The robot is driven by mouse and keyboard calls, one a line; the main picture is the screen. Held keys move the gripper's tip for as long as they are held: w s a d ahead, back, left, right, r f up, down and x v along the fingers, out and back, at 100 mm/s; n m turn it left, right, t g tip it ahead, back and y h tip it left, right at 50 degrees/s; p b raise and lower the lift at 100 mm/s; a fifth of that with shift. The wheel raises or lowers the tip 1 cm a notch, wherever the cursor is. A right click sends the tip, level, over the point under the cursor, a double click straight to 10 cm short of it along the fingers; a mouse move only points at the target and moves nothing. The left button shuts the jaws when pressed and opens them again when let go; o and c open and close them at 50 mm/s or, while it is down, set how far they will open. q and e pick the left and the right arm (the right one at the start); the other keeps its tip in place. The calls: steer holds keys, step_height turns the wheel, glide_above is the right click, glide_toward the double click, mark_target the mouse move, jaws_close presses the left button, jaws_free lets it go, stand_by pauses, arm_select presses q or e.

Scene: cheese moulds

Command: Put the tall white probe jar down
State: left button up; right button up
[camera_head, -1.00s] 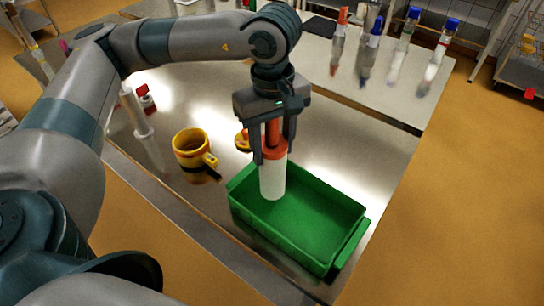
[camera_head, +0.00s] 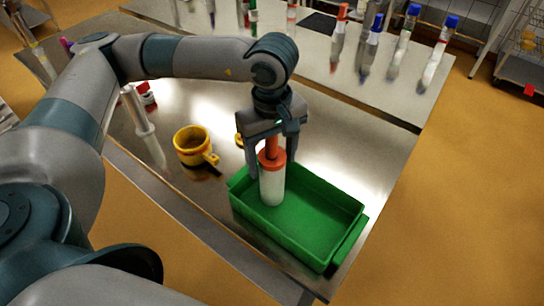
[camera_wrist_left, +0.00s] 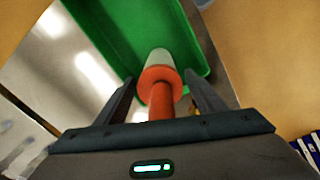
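The tall white probe jar (camera_head: 271,188) with its orange-red top and handle is upright in the green crate (camera_head: 330,222), at the crate's back-left end. In the wrist view my left gripper (camera_wrist_left: 160,95) shows clear gaps between each finger and the handle. My right gripper is not in view.
A yellow mug (camera_head: 193,146) stands left of the crate, with a small yellow object (camera_head: 239,140) behind the gripper. A white cylinder (camera_head: 138,112) stands farther left. Several blue- and red-capped tubes stand on the back table (camera_head: 375,92). Bare metal table (camera_head: 340,150) lies right of the gripper.

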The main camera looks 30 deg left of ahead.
arm_select(q)
steer(key=shift+r, duration=0.15)
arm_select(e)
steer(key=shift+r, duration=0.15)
arm_select(q)
steer(key=shift+r+p, duration=0.15)
steer(key=shift+p, duration=0.2)
step_height(320, 180, up, 8)
steer(key=b, duration=0.3)
step_height(320, 180, up, 3)
steer(key=shift+f+b, duration=0.1)
steer(key=shift+b, duration=0.55)
steer(key=shift+r, duration=0.5)
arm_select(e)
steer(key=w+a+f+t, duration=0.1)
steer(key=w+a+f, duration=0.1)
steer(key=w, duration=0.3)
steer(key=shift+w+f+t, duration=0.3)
